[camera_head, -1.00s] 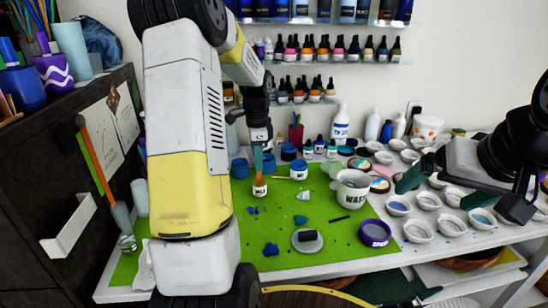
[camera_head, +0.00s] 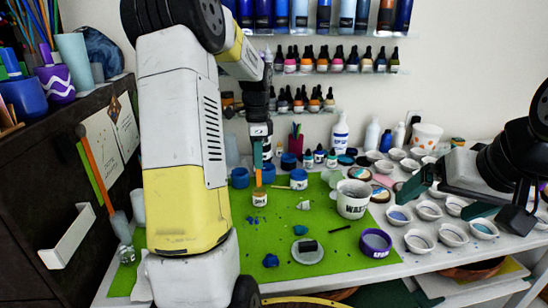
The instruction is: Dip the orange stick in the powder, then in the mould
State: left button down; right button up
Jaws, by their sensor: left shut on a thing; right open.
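My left gripper (camera_head: 258,151) is shut on the orange stick (camera_head: 258,177), which hangs upright below it. The stick's lower end is at or just above the mouth of a small labelled jar (camera_head: 259,200) on the green mat. I cannot tell whether the tip is inside, and the jar's contents are too small to see. My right gripper (camera_head: 462,203) is open and empty above the small white dishes on the right. I cannot tell for sure which thing is the mould; a grey disc (camera_head: 299,255) with a dark piece on it lies on the mat.
A white WASTE cup (camera_head: 352,203) and a purple-rimmed pot (camera_head: 376,243) stand right of the stick. Blue pots (camera_head: 240,178) stand behind it. White dishes (camera_head: 418,241) crowd the right side. The green mat (camera_head: 330,262) has bare room in front.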

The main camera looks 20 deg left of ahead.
pick_arm(q)
jog(key=shift+r, duration=0.15)
jog(key=shift+r, duration=2.35)
